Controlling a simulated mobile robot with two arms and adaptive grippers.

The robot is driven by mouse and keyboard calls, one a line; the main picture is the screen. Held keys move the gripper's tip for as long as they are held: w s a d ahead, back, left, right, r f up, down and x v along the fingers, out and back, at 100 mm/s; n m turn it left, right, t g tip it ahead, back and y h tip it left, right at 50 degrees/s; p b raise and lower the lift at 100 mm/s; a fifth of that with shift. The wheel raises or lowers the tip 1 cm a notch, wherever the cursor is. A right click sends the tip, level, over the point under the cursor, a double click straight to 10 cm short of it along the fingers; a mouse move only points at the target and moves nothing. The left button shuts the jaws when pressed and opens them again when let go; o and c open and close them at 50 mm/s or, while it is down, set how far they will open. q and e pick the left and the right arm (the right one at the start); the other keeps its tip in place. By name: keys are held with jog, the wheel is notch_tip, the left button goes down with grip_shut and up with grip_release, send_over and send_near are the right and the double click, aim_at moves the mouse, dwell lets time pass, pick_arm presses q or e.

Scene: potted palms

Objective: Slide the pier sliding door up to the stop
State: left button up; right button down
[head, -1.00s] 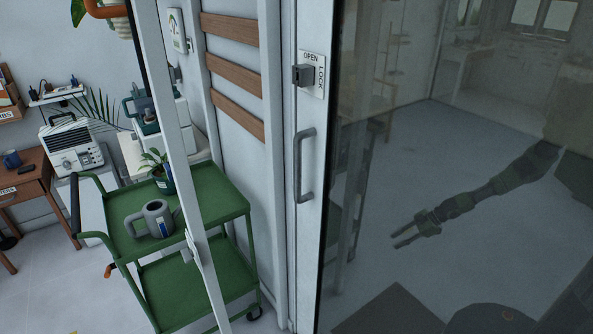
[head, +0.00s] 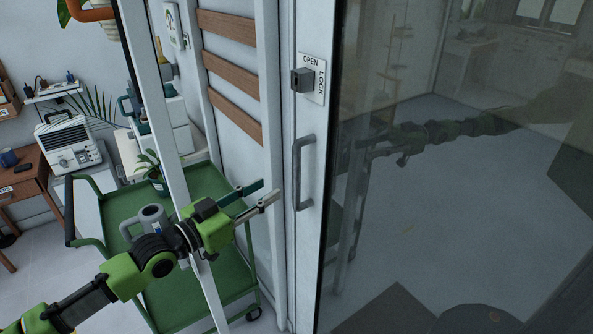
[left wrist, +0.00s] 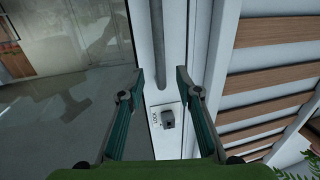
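The sliding door has a dark glass pane (head: 450,200) and a white upright edge frame (head: 309,235). A grey vertical bar handle (head: 303,172) is on this frame, with a small grey lock block (head: 302,80) above it on an OPEN/LOCK plate. My left gripper (head: 270,190) is open and empty, just left of the handle, fingers pointing towards it. In the left wrist view the open fingers (left wrist: 160,72) stand apart, with the handle (left wrist: 158,45) ahead between them and the lock block (left wrist: 169,119) lower down. No contact with the handle shows. My right gripper is not in view.
A white post (head: 172,150) stands in the left foreground, close to my left arm. Behind it is a green cart (head: 205,187) with a grey watering can (head: 151,217). Wooden slats (head: 231,75) are on the wall left of the door. The glass reflects my arm.

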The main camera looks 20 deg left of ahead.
aim_at(293, 173)
pick_arm(q)
jog(key=p+x, duration=0.1)
jog(key=x, duration=1)
jog(key=shift+w+d+p, duration=0.1)
jog(key=shift+w+p, duration=0.1)
jog(key=shift+p, duration=0.15)
grip_shut()
